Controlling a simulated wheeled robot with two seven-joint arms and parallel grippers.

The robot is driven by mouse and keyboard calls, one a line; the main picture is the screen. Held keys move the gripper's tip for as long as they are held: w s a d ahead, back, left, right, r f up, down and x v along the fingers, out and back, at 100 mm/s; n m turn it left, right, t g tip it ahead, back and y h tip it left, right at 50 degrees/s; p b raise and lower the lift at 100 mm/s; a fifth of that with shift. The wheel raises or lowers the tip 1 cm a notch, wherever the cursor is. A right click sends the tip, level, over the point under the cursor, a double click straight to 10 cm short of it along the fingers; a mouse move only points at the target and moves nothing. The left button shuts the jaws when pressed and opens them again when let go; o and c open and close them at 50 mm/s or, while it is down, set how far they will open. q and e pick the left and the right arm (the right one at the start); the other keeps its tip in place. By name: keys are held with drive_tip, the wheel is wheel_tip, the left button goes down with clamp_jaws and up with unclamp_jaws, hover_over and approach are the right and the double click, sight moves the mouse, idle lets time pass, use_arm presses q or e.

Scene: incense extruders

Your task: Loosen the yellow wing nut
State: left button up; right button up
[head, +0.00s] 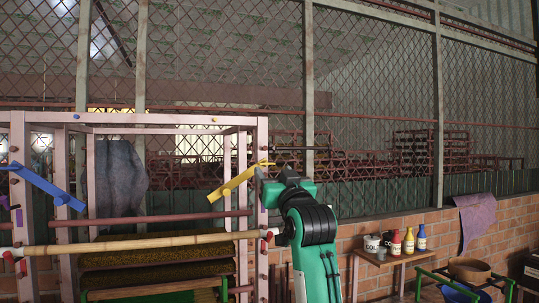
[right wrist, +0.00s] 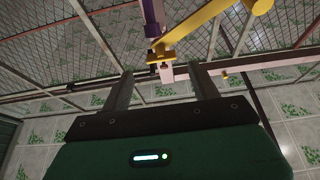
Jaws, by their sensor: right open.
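A long yellow bar-shaped piece (head: 232,183), which looks like the yellow wing nut, sits tilted at the right front post of the pink frame, its right end higher. In the right wrist view the yellow piece (right wrist: 205,28) lies beyond the fingertips, its near end roughly in line with the gap between them. My right gripper (right wrist: 163,78) is open, with nothing between its fingers. In the head view my right gripper (head: 266,172) is beside the post, close to the yellow piece's right end; contact cannot be told. My left gripper is not in view.
The pink frame (head: 130,118) carries a blue bar (head: 45,185) at left and a bamboo pole (head: 130,243) across its front. Bottles (head: 408,240) stand on a small table (head: 385,256) at right, before a brick wall.

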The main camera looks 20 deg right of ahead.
sight(268, 164)
drive_tip(key=p+x, duration=0.2)
drive_tip(key=x, duration=0.2)
drive_tip(key=shift+s+a+r, duration=0.1)
drive_tip(key=shift+a+r, duration=0.05)
drive_tip(key=shift+r, duration=0.05)
drive_tip(key=shift+w, duration=0.55)
drive_tip(key=shift+c, duration=0.4)
drive_tip(key=c, duration=0.9)
